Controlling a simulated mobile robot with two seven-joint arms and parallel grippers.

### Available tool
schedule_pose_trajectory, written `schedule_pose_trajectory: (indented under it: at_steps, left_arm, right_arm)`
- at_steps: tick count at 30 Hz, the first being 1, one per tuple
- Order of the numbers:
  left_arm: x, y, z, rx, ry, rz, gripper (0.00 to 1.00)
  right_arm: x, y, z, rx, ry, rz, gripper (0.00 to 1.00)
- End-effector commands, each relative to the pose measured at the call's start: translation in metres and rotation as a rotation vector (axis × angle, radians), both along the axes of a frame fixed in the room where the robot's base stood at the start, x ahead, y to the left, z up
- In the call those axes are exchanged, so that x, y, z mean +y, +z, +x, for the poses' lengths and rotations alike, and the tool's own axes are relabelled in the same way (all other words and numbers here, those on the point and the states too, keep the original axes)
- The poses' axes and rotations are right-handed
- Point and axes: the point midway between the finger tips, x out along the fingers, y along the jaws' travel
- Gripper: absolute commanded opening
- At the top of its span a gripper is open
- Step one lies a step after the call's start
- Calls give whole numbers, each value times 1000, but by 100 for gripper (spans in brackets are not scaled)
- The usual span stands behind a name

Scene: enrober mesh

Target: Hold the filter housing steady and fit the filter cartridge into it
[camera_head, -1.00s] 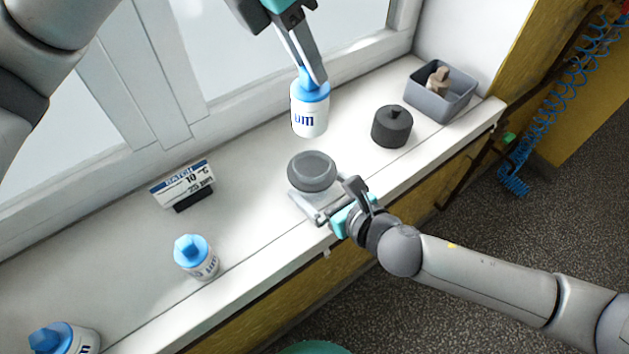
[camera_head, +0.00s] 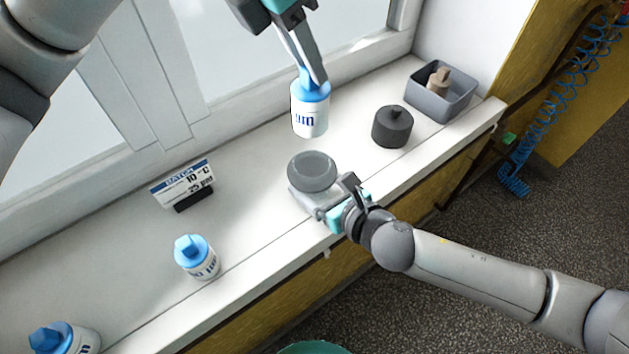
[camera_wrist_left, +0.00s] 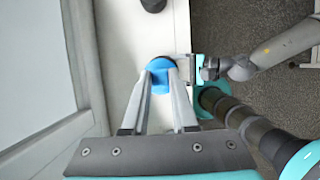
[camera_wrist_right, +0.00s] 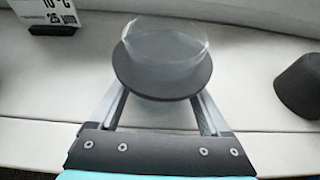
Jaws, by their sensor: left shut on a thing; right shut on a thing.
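The filter housing (camera_head: 312,172) is a round grey cup on a pale base near the sill's front edge. In the right wrist view it (camera_wrist_right: 165,62) looks translucent with a dark disc-like rim between the fingers. My right gripper (camera_head: 337,199) is shut on the housing from the front. My left gripper (camera_head: 314,82) reaches down from above, shut on the blue cap of a white filter cartridge (camera_head: 310,118). The cartridge hangs upright, apart from the housing and beyond it. Its blue cap (camera_wrist_left: 161,72) shows between the left wrist view's fingers; its lower body is hidden there.
Two more blue-capped cartridges (camera_head: 196,257) (camera_head: 62,338) stand on the sill at left. A batch sign (camera_head: 182,184) reads 10-C, 25 µm. A dark knobbed lid (camera_head: 392,127) and a grey bin (camera_head: 440,102) holding a beige piece stand at right. The window is close behind.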

Motion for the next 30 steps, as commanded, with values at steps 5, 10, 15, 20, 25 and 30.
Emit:
schedule_pose_trajectory:
  at_steps: [5, 10, 15, 20, 25, 30]
  left_arm:
    - [0, 0, 0, 0, 0, 0, 0]
    - [0, -2, 0, 0, 0, 0, 0]
    - [0, -15, 0, 2, -2, 1, 0]
    - [0, -34, 0, 4, -2, 1, 0]
    - [0, -54, 0, 2, -5, 1, 0]
    - [0, -74, 0, 2, -7, 1, 0]
  right_arm:
    - [0, 0, 0, 1, 0, -1, 24]
    - [0, 0, 0, 1, 0, -1, 23]
    - [0, 0, 0, 1, 0, -1, 23]
    - [0, 0, 0, 1, 0, -1, 23]
    - [0, 0, 0, 1, 0, -1, 23]
    - [0, -1, 0, 1, 0, -1, 23]
